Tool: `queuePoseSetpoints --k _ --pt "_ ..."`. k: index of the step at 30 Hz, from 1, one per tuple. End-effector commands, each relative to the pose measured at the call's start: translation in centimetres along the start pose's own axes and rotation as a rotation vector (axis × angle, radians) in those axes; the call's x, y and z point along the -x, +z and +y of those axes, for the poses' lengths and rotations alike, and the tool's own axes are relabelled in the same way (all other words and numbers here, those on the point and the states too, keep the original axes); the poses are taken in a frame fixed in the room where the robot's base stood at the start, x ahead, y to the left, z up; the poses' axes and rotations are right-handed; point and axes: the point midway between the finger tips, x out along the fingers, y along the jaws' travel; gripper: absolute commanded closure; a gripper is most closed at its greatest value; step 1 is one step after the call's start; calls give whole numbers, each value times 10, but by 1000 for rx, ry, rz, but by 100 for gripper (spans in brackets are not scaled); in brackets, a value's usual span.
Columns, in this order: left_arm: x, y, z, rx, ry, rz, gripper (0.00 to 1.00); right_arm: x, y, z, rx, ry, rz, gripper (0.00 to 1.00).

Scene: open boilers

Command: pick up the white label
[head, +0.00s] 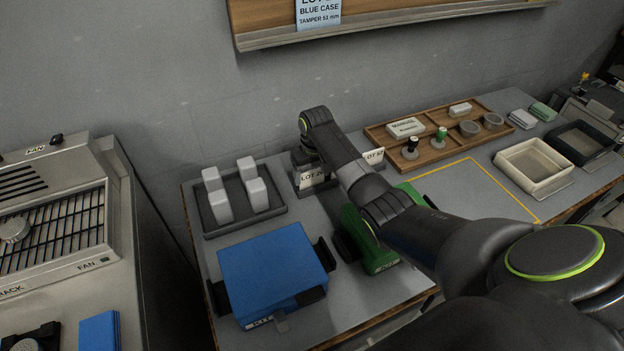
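Two white cards with black print stand upright in dark holders near the back of the bench. The nearer white label (313,178) reads "LOT 2" with its end partly covered. The other white label (374,156) reads "LOT" and is partly cut off by my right arm. My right gripper (305,163) points down from the wrist, directly at or just behind the nearer label. Its fingertips are too dark and small to show whether they are apart or touch the label. My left gripper is not in view.
A grey tray (270,213) with several white blocks stands left of the labels. A blue case (272,268) and a green case (378,262) stand in front. A wooden tray (452,147) holds tampers behind my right arm. A beige bin (535,190) stands at right.

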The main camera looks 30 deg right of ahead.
Motion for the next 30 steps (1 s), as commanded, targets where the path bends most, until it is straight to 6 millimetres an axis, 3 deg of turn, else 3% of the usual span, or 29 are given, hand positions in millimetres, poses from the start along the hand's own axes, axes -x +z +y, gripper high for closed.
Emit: queuePoseSetpoints --k 11,21,30 --pt "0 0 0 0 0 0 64 9 -2 0 0 0 3 51" --pt "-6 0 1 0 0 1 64 73 -10 0 1 1 6 51" --pt "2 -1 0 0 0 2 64 109 -14 0 -1 0 1 51"
